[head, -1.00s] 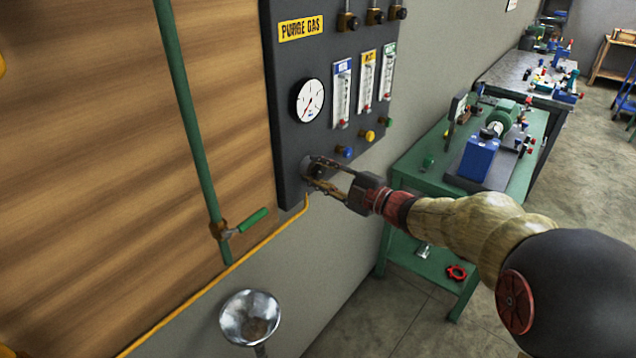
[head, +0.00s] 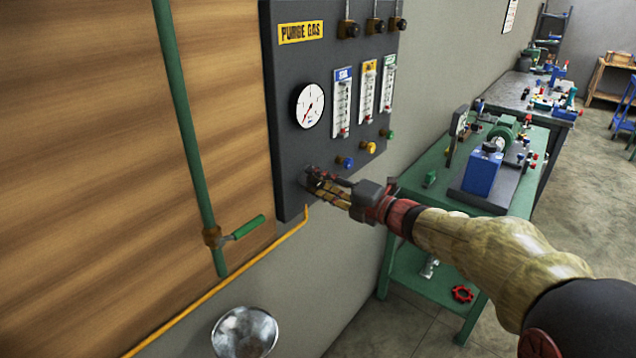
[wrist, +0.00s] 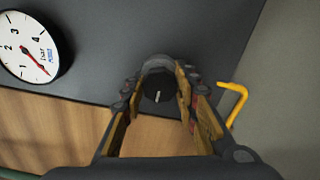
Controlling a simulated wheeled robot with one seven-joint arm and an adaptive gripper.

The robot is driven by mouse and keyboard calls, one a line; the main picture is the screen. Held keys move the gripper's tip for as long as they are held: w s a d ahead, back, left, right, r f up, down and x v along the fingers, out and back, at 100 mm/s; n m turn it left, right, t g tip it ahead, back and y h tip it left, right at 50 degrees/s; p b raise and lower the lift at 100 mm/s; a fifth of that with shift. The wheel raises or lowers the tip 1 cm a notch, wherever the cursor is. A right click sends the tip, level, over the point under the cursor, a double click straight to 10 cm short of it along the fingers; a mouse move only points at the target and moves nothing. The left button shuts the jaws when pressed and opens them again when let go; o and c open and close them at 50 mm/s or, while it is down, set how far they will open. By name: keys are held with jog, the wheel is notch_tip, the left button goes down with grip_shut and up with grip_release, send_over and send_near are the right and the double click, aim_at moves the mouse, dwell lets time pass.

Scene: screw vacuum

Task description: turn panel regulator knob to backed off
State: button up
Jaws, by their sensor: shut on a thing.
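The dark regulator knob (wrist: 158,88) sits low on the grey purge gas panel (head: 290,160). In the wrist view it is round and black with a short pale mark on its face. My gripper (head: 315,180) reaches the panel's lower left corner and is shut on the knob. In the wrist view its two fingers (wrist: 156,100) lie on either side of the knob. In the head view the fingers mostly hide the knob. The pressure gauge (head: 308,105) is above; it also shows in the wrist view (wrist: 30,48), with its red needle toward the lower right.
Blue (head: 346,163), yellow (head: 368,148) and green (head: 387,134) knobs sit under the flow meters, up and right of my gripper. A yellow pipe (head: 270,252) runs below the panel. A green valve handle (head: 249,227) is at left. A green bench (head: 425,205) stands right.

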jog(key=shift+f, duration=0.15)
dwell(0.3)
jog(key=o, duration=1.2)
jog(key=v, duration=1.2)
